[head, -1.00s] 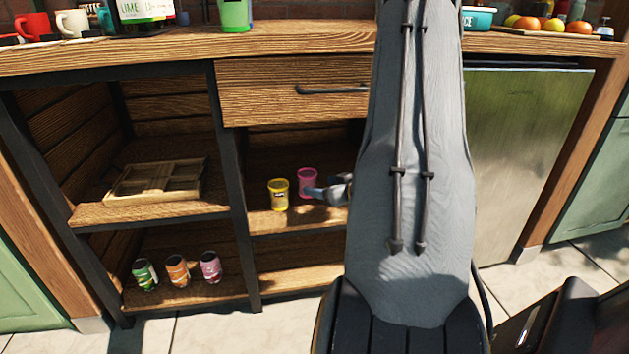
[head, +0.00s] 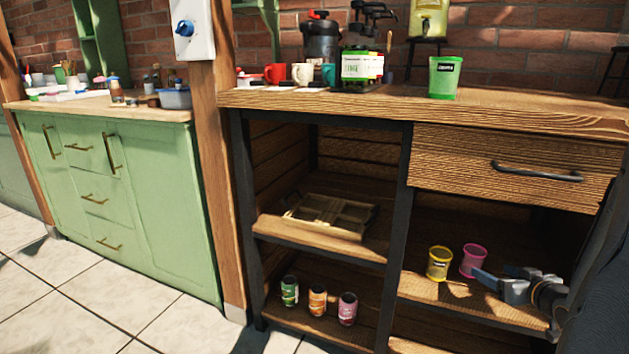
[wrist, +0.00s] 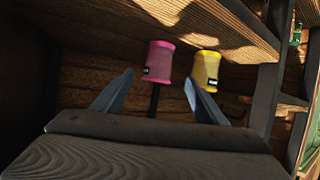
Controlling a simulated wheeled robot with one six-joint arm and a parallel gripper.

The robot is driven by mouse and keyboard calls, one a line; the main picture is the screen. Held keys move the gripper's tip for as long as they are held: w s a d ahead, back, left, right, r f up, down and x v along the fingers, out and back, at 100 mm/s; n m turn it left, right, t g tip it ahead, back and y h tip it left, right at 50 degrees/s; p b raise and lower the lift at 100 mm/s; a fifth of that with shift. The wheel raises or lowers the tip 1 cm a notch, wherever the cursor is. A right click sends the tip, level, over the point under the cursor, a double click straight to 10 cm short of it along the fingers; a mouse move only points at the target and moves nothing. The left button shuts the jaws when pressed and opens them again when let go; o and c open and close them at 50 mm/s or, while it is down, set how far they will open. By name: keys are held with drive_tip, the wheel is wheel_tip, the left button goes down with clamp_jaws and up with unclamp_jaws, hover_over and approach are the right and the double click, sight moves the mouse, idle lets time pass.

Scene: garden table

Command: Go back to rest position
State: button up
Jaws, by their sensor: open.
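My gripper (head: 493,276) is in the head view at the lower right, in the middle shelf bay under the drawer. It is open, with nothing between its fingers. A pink cup (head: 473,261) stands upright on the shelf just left of the fingertips. A yellow cup (head: 439,263) stands left of the pink one. In the wrist view the scene appears upside down: the pink cup (wrist: 159,62) shows beyond the gap between the fingers, and the yellow cup (wrist: 206,70) to its right. Most of my arm is out of the head view.
The shelf board (head: 470,300) is below my gripper and the drawer (head: 515,165) above it. A black post (head: 398,240) divides the bays. The left bay holds a wooden tray (head: 290,212) and, lower, several cans (head: 317,300). A green cup (head: 445,77) stands on the counter.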

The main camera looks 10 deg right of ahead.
drive_tip(key=w+a+r+g, duration=0.1)
drive_tip(key=a+r+g, duration=0.2)
drive_tip(key=a, duration=0.7)
drive_tip(key=w+a+r+g, duration=0.15)
drive_tip(key=a+g, duration=0.25)
drive_tip(key=a, duration=0.7)
drive_tip(key=s+a+r+n+g+y, duration=0.1)
drive_tip(key=s+a+r+n+g, duration=0.15)
drive_tip(key=s+a, duration=0.85)
drive_tip(key=s+a+r+n+g+y, duration=0.1)
drive_tip(key=s+a+r+n+g, duration=0.15)
drive_tip(key=s+a, duration=0.8)
drive_tip(key=s+a+r+n+g+y, duration=0.1)
drive_tip(key=s+a+r+n, duration=0.3)
drive_tip(key=a, duration=1.2)
drive_tip(key=d+r+m+p, duration=0.4)
drive_tip(key=d+r+p, duration=0.6)
drive_tip(key=p, duration=0.5)
drive_tip(key=s+d+r+m+h+p, duration=0.1)
drive_tip(key=d+r+m+p, duration=0.3)
drive_tip(key=d+r+p, duration=0.6)
wheel_tip(320, 180, up, 6)
drive_tip(key=p, duration=0.6)
drive_tip(key=shift+s+d+f, duration=0.2)
drive_tip(key=shift+d+f, duration=0.05)
drive_tip(key=shift+d, duration=0.1)
